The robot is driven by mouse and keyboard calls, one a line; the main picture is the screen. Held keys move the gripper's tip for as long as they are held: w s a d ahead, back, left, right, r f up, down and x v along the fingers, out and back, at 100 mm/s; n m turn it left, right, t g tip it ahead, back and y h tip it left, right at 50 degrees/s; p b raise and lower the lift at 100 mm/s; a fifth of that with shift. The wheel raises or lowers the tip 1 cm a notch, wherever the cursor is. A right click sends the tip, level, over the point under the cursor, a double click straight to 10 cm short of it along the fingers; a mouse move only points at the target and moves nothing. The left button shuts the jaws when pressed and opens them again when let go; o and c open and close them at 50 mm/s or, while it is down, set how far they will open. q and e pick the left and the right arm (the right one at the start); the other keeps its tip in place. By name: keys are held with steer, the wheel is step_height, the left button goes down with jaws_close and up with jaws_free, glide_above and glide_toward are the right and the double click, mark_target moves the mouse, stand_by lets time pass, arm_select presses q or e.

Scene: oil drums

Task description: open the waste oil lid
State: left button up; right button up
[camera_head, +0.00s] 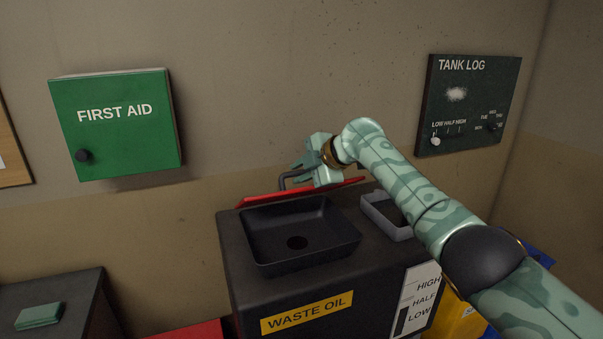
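The waste oil tank (243,290) is a dark box with a yellow WASTE OIL label (306,312). A black basin (265,257) with a round drain hole is open on its top. The red lid (262,200) shows as a thin strip behind the basin, raised away from it and seen nearly edge-on. A dark bent handle (284,181) sticks up at the lid. My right gripper (299,172) is at this handle, with its fingers pointing left and visibly apart. Contact with the handle is hard to tell. My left gripper is not in view.
A grey open tray (373,214) sits right of the basin, partly behind my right arm. A green FIRST AID box (120,140) and a TANK LOG board (470,105) hang on the wall. A dark cabinet (75,295) with a green case (39,317) stands lower left.

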stand_by(0.3)
steer(key=shift+s+d+r, duration=0.15)
steer(key=shift+d+r, duration=0.05)
steer(key=p+v, duration=0.2)
steer(key=v, duration=1.3)
steer(key=shift+s+d+r, duration=0.2)
steer(key=shift+d, duration=0.05)
steer(key=shift+f, duration=0.1)
